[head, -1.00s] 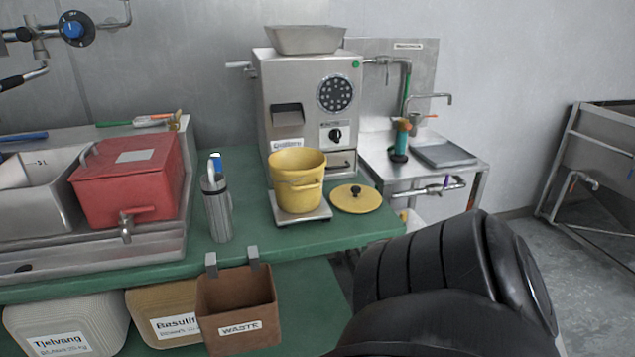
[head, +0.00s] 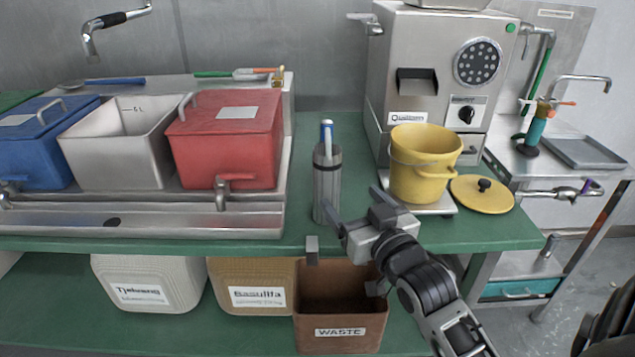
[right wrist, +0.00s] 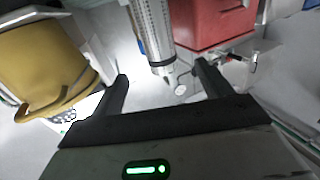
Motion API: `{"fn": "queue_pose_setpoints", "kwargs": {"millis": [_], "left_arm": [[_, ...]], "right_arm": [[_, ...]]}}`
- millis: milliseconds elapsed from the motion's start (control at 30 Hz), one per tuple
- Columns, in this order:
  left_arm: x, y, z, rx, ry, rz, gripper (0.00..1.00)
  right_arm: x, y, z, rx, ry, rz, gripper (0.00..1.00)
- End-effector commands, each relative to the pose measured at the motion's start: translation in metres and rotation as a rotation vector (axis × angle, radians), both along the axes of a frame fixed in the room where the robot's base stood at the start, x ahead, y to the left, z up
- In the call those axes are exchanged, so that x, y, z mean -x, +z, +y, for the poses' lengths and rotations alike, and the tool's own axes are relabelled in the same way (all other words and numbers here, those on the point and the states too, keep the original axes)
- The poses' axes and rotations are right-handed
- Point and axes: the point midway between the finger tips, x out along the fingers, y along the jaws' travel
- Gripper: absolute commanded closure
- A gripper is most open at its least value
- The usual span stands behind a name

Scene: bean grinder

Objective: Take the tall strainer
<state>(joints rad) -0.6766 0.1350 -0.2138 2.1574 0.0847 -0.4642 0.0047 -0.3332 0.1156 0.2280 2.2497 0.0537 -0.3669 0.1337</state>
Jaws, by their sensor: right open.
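The tall strainer (head: 326,185) is a slim, upright metal cylinder with a blue-topped item standing in it. It stands on the green table, between the red container and the yellow bucket. My right gripper (head: 353,202) is open and empty, just right of the strainer and in front of it. In the right wrist view the strainer (right wrist: 152,32) shows its dotted metal wall, ahead of the gap between the open fingers (right wrist: 161,76). Whether a finger touches it I cannot tell. My left gripper is not in view.
The yellow bucket (head: 422,165) stands on a scale close to my right gripper, with its yellow lid (head: 482,195) beside it. The red container (head: 228,140) is left of the strainer. A brown waste bin (head: 340,310) hangs below the table's front edge. The grinder (head: 415,50) stands behind.

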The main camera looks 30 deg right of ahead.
Motion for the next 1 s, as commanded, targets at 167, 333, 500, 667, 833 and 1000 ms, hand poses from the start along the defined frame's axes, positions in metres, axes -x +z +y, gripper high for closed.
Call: {"fn": "queue_pose_setpoints", "kwargs": {"millis": [167, 333, 500, 667, 833, 1000], "left_arm": [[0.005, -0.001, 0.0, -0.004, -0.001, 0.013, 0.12], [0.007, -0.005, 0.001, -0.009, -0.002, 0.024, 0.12], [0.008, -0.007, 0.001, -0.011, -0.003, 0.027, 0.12], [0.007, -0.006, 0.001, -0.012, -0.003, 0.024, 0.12], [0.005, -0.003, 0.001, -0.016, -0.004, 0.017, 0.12], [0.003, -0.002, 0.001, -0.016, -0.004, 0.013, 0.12]], "right_arm": [[-0.04, 0.002, -0.006, 0.001, 0.001, -0.001, 0.22], [-0.072, 0.001, -0.011, 0.002, 0.002, 0.002, 0.22], [-0.088, 0.0, -0.013, 0.002, 0.002, 0.004, 0.22], [-0.1, 0.0, -0.015, 0.002, 0.003, 0.004, 0.22], [-0.126, 0.0, -0.02, 0.002, 0.003, 0.004, 0.22], [-0.14, -0.001, -0.022, 0.002, 0.003, 0.005, 0.22]]}}
